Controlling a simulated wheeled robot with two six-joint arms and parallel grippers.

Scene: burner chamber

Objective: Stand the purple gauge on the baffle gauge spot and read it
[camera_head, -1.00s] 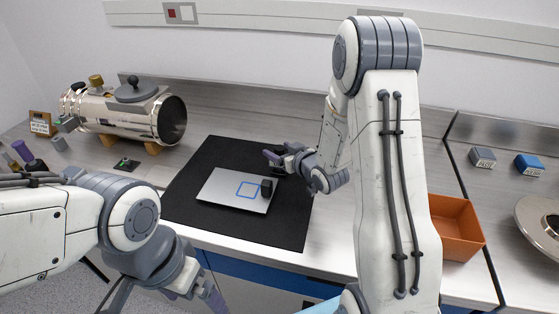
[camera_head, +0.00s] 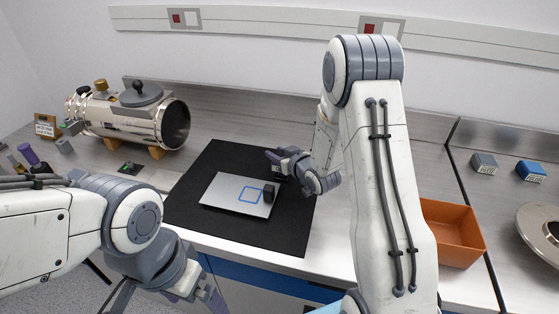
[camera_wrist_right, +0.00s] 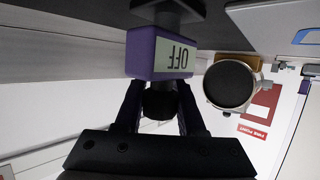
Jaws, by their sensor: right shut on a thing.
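The purple gauge (camera_wrist_right: 158,52) is in my right gripper (camera_wrist_right: 160,108), which is shut on its dark knob. Its display reads OFF, upside down in the wrist view; a dark foot shows beyond the body. In the head view my right gripper (camera_head: 283,158) is over the black mat, just behind the baffle plate's right side; the gauge is hard to make out there.
A black block (camera_head: 269,193) stands at the plate's right edge. The black mat (camera_head: 285,232) is bare in front. A metal chamber (camera_head: 125,122) lies at the back left. An orange bin (camera_head: 450,232) and two small blocks (camera_head: 484,163) (camera_head: 530,170) are to the right.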

